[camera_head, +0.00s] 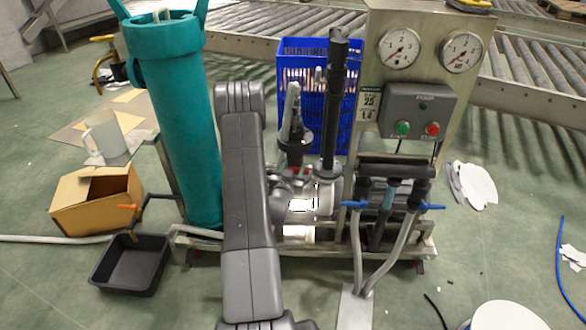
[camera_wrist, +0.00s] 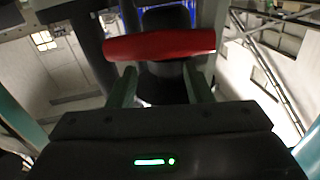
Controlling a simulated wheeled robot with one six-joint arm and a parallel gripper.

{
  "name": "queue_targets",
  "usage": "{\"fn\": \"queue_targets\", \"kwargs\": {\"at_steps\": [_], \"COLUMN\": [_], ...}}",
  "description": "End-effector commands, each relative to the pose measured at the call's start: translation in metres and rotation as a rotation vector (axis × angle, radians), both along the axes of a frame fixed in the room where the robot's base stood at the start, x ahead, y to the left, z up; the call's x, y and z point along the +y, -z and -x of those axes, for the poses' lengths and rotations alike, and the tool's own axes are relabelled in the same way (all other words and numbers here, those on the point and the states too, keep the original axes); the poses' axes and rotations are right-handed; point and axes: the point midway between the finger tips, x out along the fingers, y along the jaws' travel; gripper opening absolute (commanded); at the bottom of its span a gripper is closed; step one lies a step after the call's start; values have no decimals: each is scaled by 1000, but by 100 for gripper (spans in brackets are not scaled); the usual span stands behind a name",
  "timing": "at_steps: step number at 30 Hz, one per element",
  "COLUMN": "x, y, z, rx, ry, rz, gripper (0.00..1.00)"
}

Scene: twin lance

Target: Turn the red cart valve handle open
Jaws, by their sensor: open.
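A red bar-shaped handle (camera_wrist: 160,45) lies across the upper middle of the wrist view, nearly level. My gripper (camera_wrist: 160,75) shows below it, with two dark greenish fingers spread apart and nothing held between them. The bar spans just past both fingertips; whether they touch it I cannot tell. A dark part shows behind and below the bar, between the fingers. In the head view, small red bits (camera_head: 295,171) show low on the cart by the pump pipework, but I cannot tell if they belong to this handle. My grey arm covers part of the cart there.
A tall teal vessel (camera_head: 180,120) stands left of my arm. A steel panel with gauges (camera_head: 399,48) and a button box (camera_head: 417,110) rises at right. Blue-handled valves (camera_head: 354,204) and hoses sit below it. A black tray (camera_head: 132,263) and cardboard box (camera_head: 96,198) lie left.

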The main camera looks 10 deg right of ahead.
Motion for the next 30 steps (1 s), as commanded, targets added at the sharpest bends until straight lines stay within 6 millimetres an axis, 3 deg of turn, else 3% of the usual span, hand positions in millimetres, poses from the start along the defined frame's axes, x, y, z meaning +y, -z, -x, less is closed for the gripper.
{"fn": "queue_targets", "kwargs": {"at_steps": [18,24,30], "x": [56,63,63], "y": [-1,-1,-1], "z": [105,118,119], "rx": [5,3,1], "ry": [-5,-4,-3], "rz": [1,0,1], "gripper": [46,46,46]}}
